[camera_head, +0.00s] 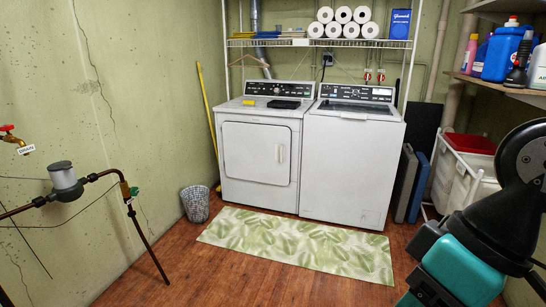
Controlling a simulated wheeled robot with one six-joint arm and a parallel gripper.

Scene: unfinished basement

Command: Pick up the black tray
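The black tray (284,104) is a small, flat, dark shape lying on top of the white dryer (259,154), towards its right side and in front of the control panel. Nothing is seen touching or covering it. Parts of my own arm, black and teal, fill the lower right of the head view, well apart from the tray. My gripper's fingers cannot be made out in this view.
A small yellow item (249,102) lies left of the tray. A white washer (349,164) stands right of the dryer. A wire shelf (320,43) with paper rolls hangs above. A green leaf-patterned mat (300,244) covers the floor in front. A wastebasket (195,204) stands left.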

